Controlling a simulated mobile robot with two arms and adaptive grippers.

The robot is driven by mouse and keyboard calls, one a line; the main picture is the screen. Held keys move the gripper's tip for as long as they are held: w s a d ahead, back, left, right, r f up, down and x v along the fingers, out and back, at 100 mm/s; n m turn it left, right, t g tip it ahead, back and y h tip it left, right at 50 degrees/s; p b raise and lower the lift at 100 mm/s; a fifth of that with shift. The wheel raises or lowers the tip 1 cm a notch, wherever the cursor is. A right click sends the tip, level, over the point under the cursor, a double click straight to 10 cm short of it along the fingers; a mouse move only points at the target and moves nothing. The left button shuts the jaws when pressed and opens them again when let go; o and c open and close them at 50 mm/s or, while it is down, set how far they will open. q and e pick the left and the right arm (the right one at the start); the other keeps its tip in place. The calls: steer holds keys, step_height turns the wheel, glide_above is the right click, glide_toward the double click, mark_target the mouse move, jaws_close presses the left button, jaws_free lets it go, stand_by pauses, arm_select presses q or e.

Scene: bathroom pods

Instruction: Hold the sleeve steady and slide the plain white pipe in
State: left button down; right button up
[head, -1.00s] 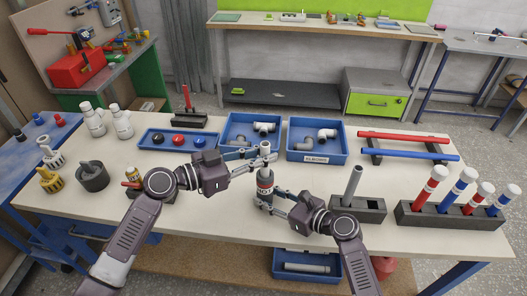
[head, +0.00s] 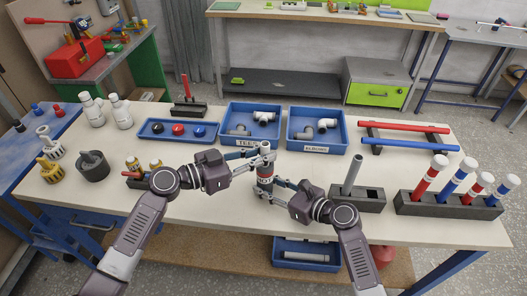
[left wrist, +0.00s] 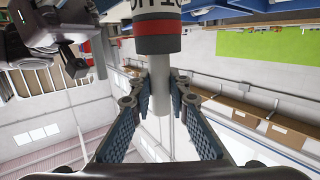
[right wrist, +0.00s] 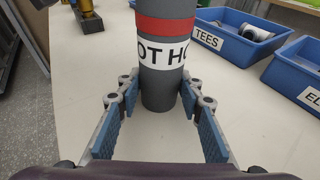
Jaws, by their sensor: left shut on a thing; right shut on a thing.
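The dark grey sleeve (head: 265,181) with a red band and a white "HOT" label stands upright on the table. It also shows in the right wrist view (right wrist: 165,85). My right gripper (head: 268,189) is shut around its lower part. The plain white pipe (head: 265,148) stands upright above the sleeve, in line with it. My left gripper (head: 261,157) is shut on the pipe just above the sleeve. In the left wrist view, the pipe (left wrist: 160,75) meets the sleeve's open end (left wrist: 157,44); how deep it sits inside is hidden.
Behind stand the blue TEES bin (head: 249,143) and ELBOWS bin (head: 316,147). A grey block with an upright grey pipe (head: 351,176) is close to the right, beside a rack of red and blue pipes (head: 450,208). A small holder with brass pieces (head: 137,180) is left.

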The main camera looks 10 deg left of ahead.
arm_select(q)
steer(key=c, duration=1.8)
jaws_free()
steer(key=shift+o, duration=0.2)
steer(key=v, duration=1.2)
steer(key=shift+f, duration=0.1)
arm_select(e)
steer(key=o, duration=1.2)
steer(key=shift+d, duration=0.1)
